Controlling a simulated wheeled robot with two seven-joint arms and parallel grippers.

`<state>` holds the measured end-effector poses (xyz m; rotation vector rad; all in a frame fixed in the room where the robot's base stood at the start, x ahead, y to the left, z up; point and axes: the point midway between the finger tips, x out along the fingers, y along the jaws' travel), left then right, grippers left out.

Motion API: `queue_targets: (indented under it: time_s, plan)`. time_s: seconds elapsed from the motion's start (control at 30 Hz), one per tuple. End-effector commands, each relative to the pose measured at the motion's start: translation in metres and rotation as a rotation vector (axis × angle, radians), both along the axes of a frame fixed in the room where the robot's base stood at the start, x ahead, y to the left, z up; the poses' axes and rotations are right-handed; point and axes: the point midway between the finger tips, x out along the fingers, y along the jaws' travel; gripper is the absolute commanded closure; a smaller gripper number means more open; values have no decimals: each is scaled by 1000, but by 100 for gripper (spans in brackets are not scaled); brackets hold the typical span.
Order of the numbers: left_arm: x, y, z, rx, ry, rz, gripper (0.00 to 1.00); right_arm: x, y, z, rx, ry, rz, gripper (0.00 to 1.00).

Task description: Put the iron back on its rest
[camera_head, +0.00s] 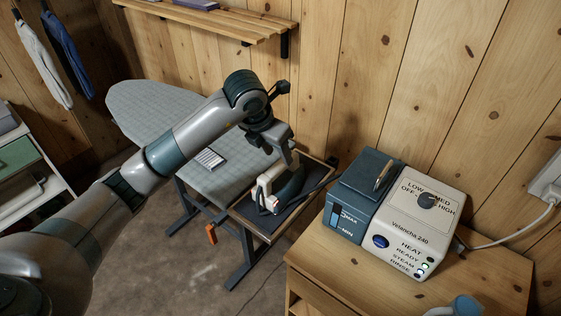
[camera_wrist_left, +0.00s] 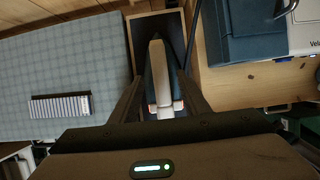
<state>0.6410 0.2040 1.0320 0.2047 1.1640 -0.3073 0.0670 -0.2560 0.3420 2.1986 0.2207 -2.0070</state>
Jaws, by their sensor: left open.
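The iron (camera_head: 289,187) has a pale handle and a dark blue-grey body. It sits on the dark rest (camera_head: 243,206) in a framed tray at the near end of the ironing board (camera_head: 153,101). My left gripper (camera_head: 283,160) is directly above the iron, pointing down. In the left wrist view the iron (camera_wrist_left: 159,75) lies between the two spread fingers, its pointed end away from the wrist. The gripper is open. Fingers partly hide the iron in the head view; whether they touch it I cannot tell. My right gripper does not show.
A steam station (camera_head: 408,229) with a blue tank (camera_head: 361,191) stands on a wooden cabinet (camera_head: 330,262) at right. A striped block (camera_head: 209,158) lies on the board. A dark hose runs beside the rest. A wall shelf (camera_head: 222,22) hangs behind.

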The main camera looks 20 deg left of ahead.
Motion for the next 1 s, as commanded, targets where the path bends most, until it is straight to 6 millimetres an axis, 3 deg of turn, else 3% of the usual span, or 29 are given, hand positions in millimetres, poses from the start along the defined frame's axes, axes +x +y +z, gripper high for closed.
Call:
queue_targets:
  time_s: [0.2, 0.4, 1.0]
  plan:
    - [-13, 5, 34, 1, -5, 0, 58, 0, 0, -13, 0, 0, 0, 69]
    - [-21, 8, 54, -1, -2, 0, 58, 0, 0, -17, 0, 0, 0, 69]
    - [-23, 8, 58, 0, 0, 0, 58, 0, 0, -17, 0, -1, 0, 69]
